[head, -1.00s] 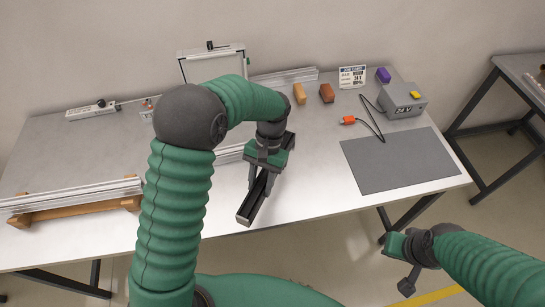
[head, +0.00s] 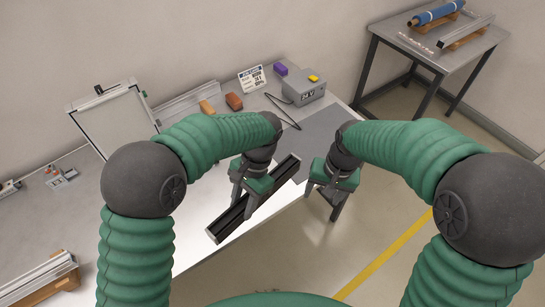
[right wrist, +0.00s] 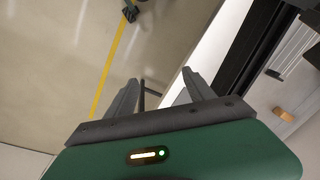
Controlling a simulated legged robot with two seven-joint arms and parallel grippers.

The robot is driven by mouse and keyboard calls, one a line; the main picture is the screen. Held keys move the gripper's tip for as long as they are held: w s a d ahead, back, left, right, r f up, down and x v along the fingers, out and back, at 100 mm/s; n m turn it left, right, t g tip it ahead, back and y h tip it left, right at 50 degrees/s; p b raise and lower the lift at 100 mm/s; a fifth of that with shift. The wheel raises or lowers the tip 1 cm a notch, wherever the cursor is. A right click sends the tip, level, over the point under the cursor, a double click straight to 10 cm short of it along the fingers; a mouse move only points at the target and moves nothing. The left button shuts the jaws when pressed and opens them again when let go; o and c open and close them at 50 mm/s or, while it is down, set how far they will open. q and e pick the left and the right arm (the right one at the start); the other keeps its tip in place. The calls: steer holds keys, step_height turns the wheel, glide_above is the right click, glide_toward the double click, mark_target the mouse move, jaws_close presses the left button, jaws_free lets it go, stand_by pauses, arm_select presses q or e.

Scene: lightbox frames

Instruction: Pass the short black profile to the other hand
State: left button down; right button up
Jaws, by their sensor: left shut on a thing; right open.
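The short black profile (head: 225,223) is a dark, channelled bar. It lies slantwise in the head view, its far end up and right toward my right gripper. My left gripper (head: 243,208) is shut on it near its middle, above the table's front part. My right gripper (head: 323,206) is open and empty, to the right of the profile's far end and apart from it, over the floor beyond the table edge. In the right wrist view the profile (right wrist: 250,47) runs along the right, outside the open fingers of the right gripper (right wrist: 160,82).
A second table (head: 405,38) stands at the back right.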

arm_select(q)
steer(key=shift+w+d, duration=0.15)
steer(key=shift+w, duration=0.05)
steer(key=shift+s, duration=0.1)
arm_select(e)
steer(key=w+a+r+m+g+y, duration=0.1)
steer(key=w+a, duration=0.2)
steer(key=w+a+r+m+g+y, duration=0.1)
steer(key=w+a+m+g+y, duration=0.1)
steer(key=w+a, duration=0.2)
steer(key=w+a+r+m+g+y, duration=0.1)
steer(key=w+a+m+g, duration=0.1)
steer(key=w+a, duration=0.1)
steer(key=shift+w+a+r+y, duration=0.3)
steer(key=shift+s+a+r+g+y, duration=0.1)
steer(key=shift+a+r+g+y, duration=0.15)
steer(key=shift+g, duration=0.25)
steer(key=shift+s+a+r+g+y, duration=0.1)
steer(key=shift+r+g, duration=0.2)
steer(key=shift+g, duration=0.2)
steer(key=x, duration=1.2)
steer(key=shift+r, duration=0.1)
